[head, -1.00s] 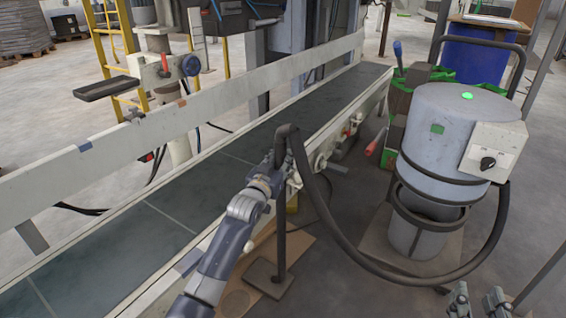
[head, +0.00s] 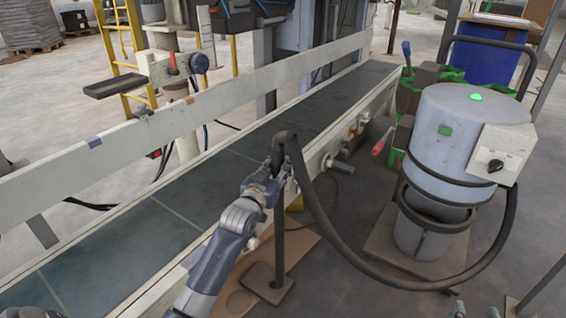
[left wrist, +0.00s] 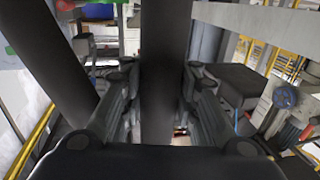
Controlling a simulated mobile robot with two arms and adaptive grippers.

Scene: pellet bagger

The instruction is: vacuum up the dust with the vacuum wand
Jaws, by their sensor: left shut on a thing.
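The dark vacuum wand (head: 279,235) stands nearly upright beside the conveyor, its flat nozzle (head: 267,285) low at the floor. My left gripper (head: 277,178) is shut around the upper part of the wand. In the left wrist view the wand (left wrist: 163,80) runs between both fingers. A tan sheet or patch (head: 303,243) lies under and behind the nozzle, with a round tan mark (head: 240,301) left of it; I cannot tell which of this is dust. My right gripper (head: 484,310) shows only as two separated fingertips at the bottom edge.
A black hose (head: 345,255) loops from the wand top to the grey vacuum drum (head: 458,130), which has a lit green lamp. The conveyor (head: 215,165) with its white side rails runs along the left.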

